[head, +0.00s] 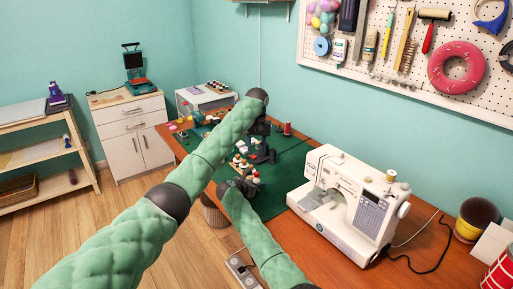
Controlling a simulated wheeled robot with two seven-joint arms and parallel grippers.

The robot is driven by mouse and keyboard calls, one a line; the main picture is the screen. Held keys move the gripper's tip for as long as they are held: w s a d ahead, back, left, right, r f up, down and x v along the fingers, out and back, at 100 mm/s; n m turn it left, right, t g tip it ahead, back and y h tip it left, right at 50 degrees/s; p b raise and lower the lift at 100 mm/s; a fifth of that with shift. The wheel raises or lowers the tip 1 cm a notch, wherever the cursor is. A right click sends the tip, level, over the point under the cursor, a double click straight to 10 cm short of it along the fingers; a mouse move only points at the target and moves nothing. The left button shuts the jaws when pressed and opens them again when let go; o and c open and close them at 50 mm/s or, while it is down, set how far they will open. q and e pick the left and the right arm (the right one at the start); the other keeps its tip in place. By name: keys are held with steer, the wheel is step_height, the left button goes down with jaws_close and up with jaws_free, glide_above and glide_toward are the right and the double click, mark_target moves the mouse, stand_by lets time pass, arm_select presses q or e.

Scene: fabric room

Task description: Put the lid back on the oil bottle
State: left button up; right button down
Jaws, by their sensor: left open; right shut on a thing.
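My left gripper (264,156) is dark and hangs over the green mat near the middle of the table, pointing down; it is open. My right gripper (247,181) is lower and nearer, above the mat's near left part. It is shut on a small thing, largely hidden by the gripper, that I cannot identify. Small white and red items (240,161) stand close to the left of my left gripper. I cannot tell which of these small things is the oil bottle or its lid.
A white sewing machine (350,200) stands on the wooden table (425,262) to the right of the green mat (283,181). A red thread spool (287,129) stands behind. Several small items crowd the table's far left. The mat between gripper and machine is clear.

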steer(key=c, duration=1)
jaws_free()
steer(key=b+v, duration=0.1)
steer(key=v, duration=0.6)
steer(key=shift+a+f, duration=0.1)
steer(key=shift+f, duration=0.05)
steer(key=shift+s+a+r, duration=0.2)
steer(key=shift+s, duration=0.05)
steer(key=shift+r, duration=0.15)
